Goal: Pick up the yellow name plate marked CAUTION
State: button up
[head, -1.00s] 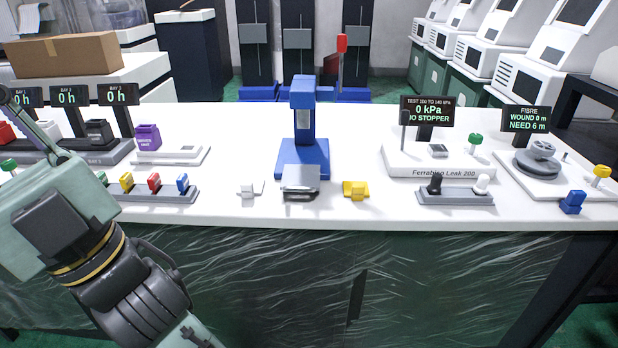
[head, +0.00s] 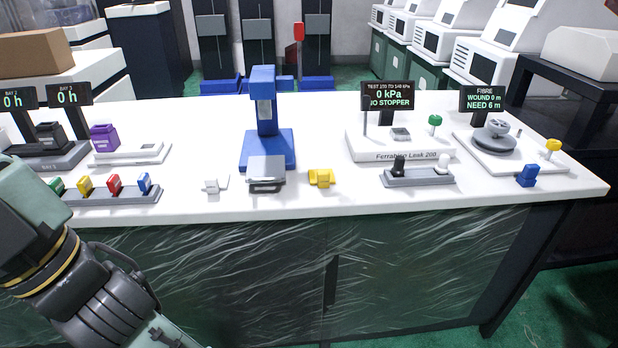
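A small yellow piece (head: 321,178) with a raised block lies near the front edge of the white bench. It is right of the blue press. Its marking is too small to read, so I cannot confirm the word CAUTION. A similar white piece (head: 211,185) lies left of the press. My arm is at the lower left, well left of the yellow piece. My gripper is outside the picture.
The blue press (head: 268,147) has a grey metal block (head: 266,170) at its front. A rack (head: 112,194) of several coloured blocks is at left. At right are a dark and white stopper rack (head: 420,179), a leak tester (head: 403,154), a fibre winder (head: 492,135) and a blue block (head: 527,175).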

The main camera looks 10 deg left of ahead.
aim_at(322, 178)
jog(key=i+j+u, duration=0.1)
jog(key=j+u, duration=0.2)
jog(key=u, duration=0.2)
jog(key=i+j+u, duration=0.15)
jog(key=u, duration=0.35)
